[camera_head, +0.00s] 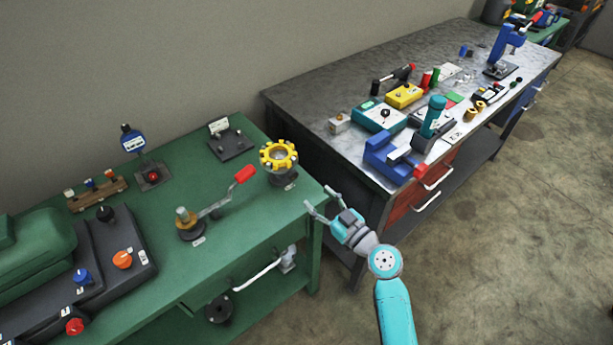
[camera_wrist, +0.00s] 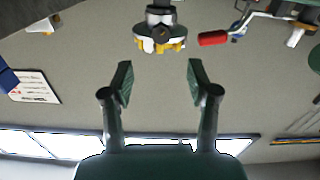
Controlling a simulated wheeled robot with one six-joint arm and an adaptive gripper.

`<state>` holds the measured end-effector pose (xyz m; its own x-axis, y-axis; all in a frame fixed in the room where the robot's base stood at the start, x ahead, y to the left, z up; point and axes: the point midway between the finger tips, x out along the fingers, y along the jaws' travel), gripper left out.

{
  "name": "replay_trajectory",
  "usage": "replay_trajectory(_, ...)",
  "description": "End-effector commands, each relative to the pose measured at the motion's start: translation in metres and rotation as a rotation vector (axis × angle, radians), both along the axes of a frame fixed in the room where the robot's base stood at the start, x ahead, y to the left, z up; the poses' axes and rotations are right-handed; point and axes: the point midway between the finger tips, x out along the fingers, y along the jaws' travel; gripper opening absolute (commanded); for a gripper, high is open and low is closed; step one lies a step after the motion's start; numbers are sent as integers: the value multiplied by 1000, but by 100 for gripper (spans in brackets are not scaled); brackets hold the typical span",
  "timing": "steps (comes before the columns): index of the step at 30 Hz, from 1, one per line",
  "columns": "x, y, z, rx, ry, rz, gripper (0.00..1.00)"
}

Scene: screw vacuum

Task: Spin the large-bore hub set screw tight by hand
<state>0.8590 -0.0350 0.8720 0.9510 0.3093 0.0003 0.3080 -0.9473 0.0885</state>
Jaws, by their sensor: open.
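My gripper (camera_head: 320,198) is open and empty beside the front right corner of the green bench (camera_head: 262,216), with its fingers spread towards the bench. In the wrist view my gripper (camera_wrist: 158,78) shows two separate fingers with nothing between them. Two small brass-coloured pieces, a nearer one (camera_head: 467,115) and a farther one (camera_head: 480,105), lie near the front edge of the grey bench (camera_head: 330,85). They may be the hubs, but they are too small to tell bore size or a set screw. They are well away from my gripper.
A yellow handwheel (camera_head: 279,155) stands near the green bench's right end, close to my gripper; it also shows in the wrist view (camera_wrist: 160,43). A red-handled crank (camera_head: 215,204) is left of it. A blue vise (camera_head: 392,158) sits at the grey bench's near corner. Open floor (camera_head: 500,235) lies right.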

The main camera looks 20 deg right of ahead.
Motion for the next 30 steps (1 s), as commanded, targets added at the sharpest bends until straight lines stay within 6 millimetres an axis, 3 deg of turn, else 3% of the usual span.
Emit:
replay_trajectory(15,79,27,1,1,-1,0,59)
replay_trajectory(21,91,30,0,2,0,-2,59)
replay_trajectory(30,92,30,0,1,0,-3,59)
